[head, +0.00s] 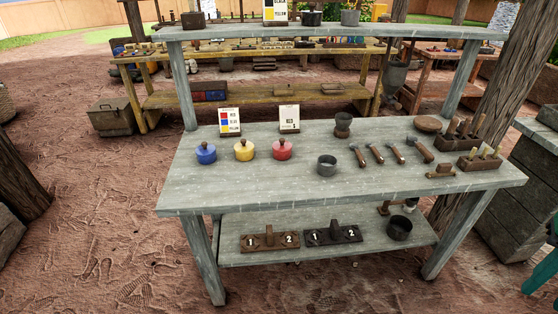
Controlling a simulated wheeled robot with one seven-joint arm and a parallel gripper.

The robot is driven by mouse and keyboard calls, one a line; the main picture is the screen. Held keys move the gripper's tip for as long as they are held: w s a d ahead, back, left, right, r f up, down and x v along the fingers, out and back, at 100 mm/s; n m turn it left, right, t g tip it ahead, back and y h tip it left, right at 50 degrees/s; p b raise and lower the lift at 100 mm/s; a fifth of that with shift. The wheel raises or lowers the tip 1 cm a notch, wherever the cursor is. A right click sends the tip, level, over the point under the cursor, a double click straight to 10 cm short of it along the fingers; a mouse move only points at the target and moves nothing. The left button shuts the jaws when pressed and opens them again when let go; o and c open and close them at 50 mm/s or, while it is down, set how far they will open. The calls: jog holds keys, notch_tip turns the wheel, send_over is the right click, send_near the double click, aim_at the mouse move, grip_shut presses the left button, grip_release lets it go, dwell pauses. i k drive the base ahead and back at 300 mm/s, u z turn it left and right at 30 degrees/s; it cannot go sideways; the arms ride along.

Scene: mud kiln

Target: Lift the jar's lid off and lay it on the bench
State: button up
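Three small round pots with knobbed tops stand in a row on the left half of the grey bench (260,190): a blue one (206,153), a yellow one (244,151) and a red one (282,150). Each top looks closed. A dark jar-like vessel (343,125) stands at the back middle; whether it has a lid is too small to tell. I cannot tell which of these is the task's jar. My gripper is not in view.
A grey open pot (326,166) stands near the front middle. Several hammers (377,153) lie to its right, with tool blocks (480,160) at the right end. Two cards (229,122) stand behind the pots. The bench's front left is clear.

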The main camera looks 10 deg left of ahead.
aim_at(281, 145)
jog(key=k, duration=0.8)
jog(key=u, duration=0.65)
jog(key=i, duration=2)
jog(key=z, duration=0.65)
